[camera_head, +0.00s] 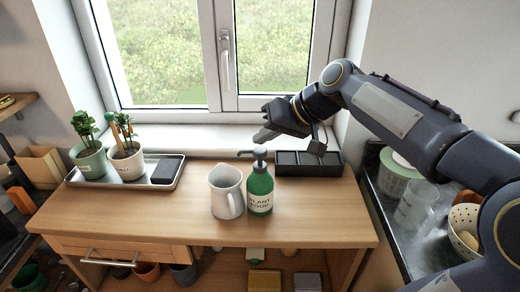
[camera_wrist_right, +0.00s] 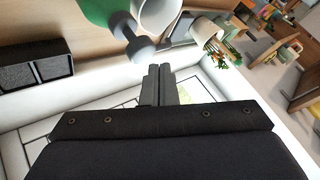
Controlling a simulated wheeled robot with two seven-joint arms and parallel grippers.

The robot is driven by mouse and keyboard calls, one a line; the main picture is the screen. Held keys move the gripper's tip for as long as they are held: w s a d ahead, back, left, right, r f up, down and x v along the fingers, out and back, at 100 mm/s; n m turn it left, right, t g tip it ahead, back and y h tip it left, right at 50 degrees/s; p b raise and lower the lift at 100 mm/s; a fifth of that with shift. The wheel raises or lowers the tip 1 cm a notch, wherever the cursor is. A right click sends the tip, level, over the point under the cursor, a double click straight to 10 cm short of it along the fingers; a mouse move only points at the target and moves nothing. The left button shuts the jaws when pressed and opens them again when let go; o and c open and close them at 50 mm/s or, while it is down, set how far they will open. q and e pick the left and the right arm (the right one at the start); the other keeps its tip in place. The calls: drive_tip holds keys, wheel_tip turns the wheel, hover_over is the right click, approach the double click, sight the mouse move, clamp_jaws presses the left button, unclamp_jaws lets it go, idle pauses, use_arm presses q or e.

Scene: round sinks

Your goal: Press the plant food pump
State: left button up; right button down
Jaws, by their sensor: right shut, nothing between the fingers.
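The green plant food bottle (camera_head: 260,191) stands upright on the wooden table, with its grey pump head (camera_head: 259,152) on top and the spout pointing left. My right gripper (camera_head: 265,135) is shut and empty, just above and behind the pump head; I see a small gap between them. In the right wrist view the shut fingers (camera_wrist_right: 161,84) lie close below the grey pump head (camera_wrist_right: 143,49), with the green bottle (camera_wrist_right: 98,10) partly cut off at the top edge. My left gripper is not in view.
A white pitcher (camera_head: 226,192) stands close left of the bottle. A black divided tray (camera_head: 307,164) lies behind it to the right. A metal tray (camera_head: 125,181) with two potted plants and a dark block is at the left. The table's front is clear.

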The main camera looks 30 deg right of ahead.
sight(265, 151)
drive_tip(key=shift+f, duration=0.4)
drive_tip(key=shift+f+b, duration=1)
drive_tip(key=shift+b, duration=0.05)
idle(0.7)
drive_tip(key=shift+r, duration=0.15)
drive_tip(key=shift+r+p, duration=1.15)
drive_tip(key=shift+r, duration=0.1)
drive_tip(key=shift+r, duration=0.1)
wheel_tip(265, 151, up, 5)
drive_tip(key=p, duration=0.4)
idle(2.1)
